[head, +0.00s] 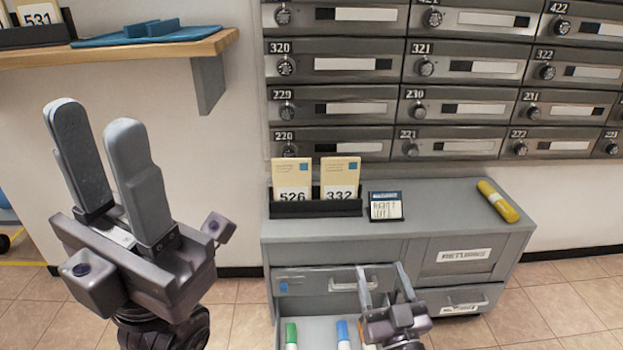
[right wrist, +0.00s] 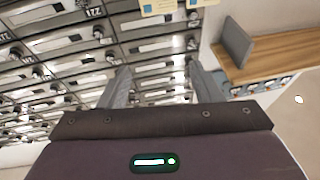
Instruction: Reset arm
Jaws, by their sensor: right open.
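My left gripper (head: 97,117) is raised at the left of the head view, fingers up and apart, with nothing between them. My right gripper (head: 382,270) is at the lower middle of the head view, in front of the grey cabinet (head: 340,247) and close to its open drawer (head: 316,325). Its fingers are apart and look empty. In the right wrist view the fingers (right wrist: 160,75) also stand apart, with the mailboxes behind them. A green-capped marker (head: 291,335) and a blue-capped marker (head: 343,333) show in the drawer. Part of the drawer is cut off by the frame edge.
The mailbox wall (head: 440,90) rises behind. A wooden shelf (head: 130,52) juts out above my left gripper.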

